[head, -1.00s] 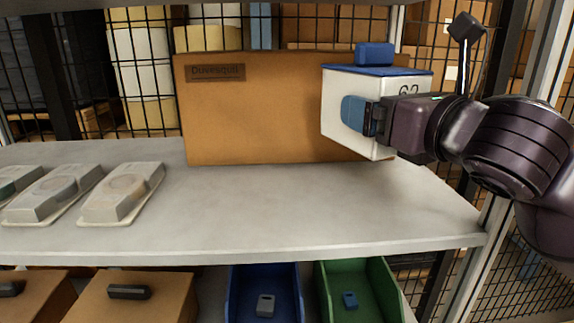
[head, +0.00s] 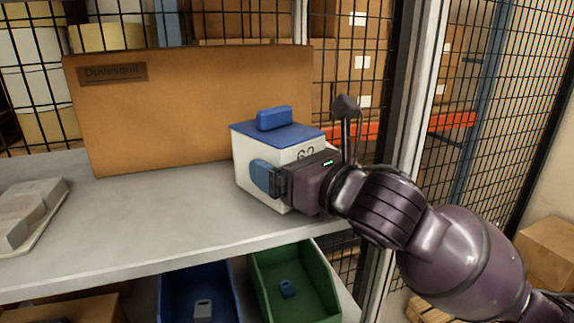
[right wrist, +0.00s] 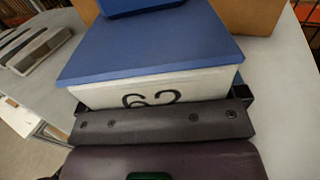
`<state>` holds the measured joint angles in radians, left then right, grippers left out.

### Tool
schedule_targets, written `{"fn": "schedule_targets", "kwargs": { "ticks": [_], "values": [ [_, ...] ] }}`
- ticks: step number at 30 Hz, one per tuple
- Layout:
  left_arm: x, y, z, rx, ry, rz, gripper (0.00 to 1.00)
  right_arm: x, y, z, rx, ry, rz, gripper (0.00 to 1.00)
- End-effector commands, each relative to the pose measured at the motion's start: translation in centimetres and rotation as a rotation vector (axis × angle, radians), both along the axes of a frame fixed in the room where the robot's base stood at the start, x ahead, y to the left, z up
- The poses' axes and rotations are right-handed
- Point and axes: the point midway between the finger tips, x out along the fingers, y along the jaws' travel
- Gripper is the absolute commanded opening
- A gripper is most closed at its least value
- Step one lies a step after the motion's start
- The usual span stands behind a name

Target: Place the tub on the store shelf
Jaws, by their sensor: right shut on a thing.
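The tub (head: 247,152) is white with a blue lid and a blue lid handle, and it bears the number 62. My right gripper (head: 268,180) is shut on it from the right side, with a blue finger pad against its wall. The tub is upright at the right end of the grey store shelf (head: 130,215), at or just over the surface; I cannot tell whether its base touches. In the right wrist view the tub's lid (right wrist: 150,48) and numbered side lie just beyond the gripper. My left gripper is not in view.
A large brown box (head: 190,110) marked Duvesquil stands behind and left of the tub. A grey package (head: 28,212) lies at the shelf's left. Blue (head: 165,295) and green (head: 325,285) bins sit below the front edge. A post (head: 402,130) stands at right.

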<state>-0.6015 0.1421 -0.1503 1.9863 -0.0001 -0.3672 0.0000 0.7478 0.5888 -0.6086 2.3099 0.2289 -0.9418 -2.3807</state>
Motion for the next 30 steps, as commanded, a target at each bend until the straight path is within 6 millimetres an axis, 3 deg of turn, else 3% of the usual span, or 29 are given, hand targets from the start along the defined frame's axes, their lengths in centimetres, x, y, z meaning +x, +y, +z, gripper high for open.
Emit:
{"fn": "schedule_targets", "kwargs": {
  "ticks": [13,14,15,30],
  "values": [
    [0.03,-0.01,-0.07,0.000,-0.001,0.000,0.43,-0.01,-0.01,-0.53,0.000,-0.003,0.000,0.65],
    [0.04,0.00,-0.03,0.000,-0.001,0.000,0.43,0.00,0.00,-0.54,-0.001,-0.002,0.000,0.93],
    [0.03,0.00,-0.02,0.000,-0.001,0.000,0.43,-0.01,0.01,-0.51,0.000,-0.001,0.000,0.99],
    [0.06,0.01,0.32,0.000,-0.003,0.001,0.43,0.33,-0.13,-0.21,-0.002,-0.002,-0.001,1.00]
  ]
}}
